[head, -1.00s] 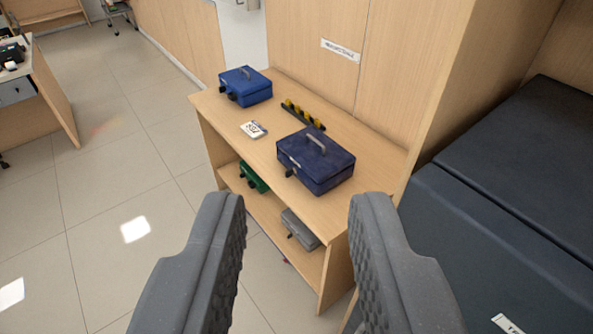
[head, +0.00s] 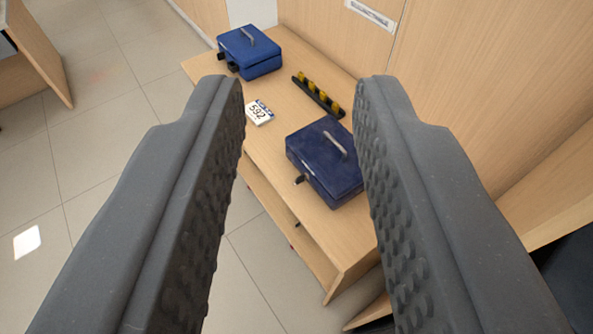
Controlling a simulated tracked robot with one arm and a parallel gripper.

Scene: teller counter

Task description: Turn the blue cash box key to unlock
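Two blue cash boxes with grey carry handles stand on the wooden counter. The brighter blue cash box (head: 252,52) is at the far left end, with dark parts on its front, among them what looks like its key (head: 233,68). The darker navy cash box (head: 322,160) is nearer, and a small key (head: 299,180) sticks out of its front. My gripper (head: 300,85) is open and empty. Its two grey textured fingers frame the counter, apart from both boxes. The right finger covers the navy box's right edge.
The wooden counter (head: 270,145) also holds a card reading 592 (head: 259,112) and a black rack with yellow pieces (head: 318,94). A wooden wall with a white label (head: 370,14) rises behind. A lower shelf (head: 285,225) is below. Tiled floor lies open to the left.

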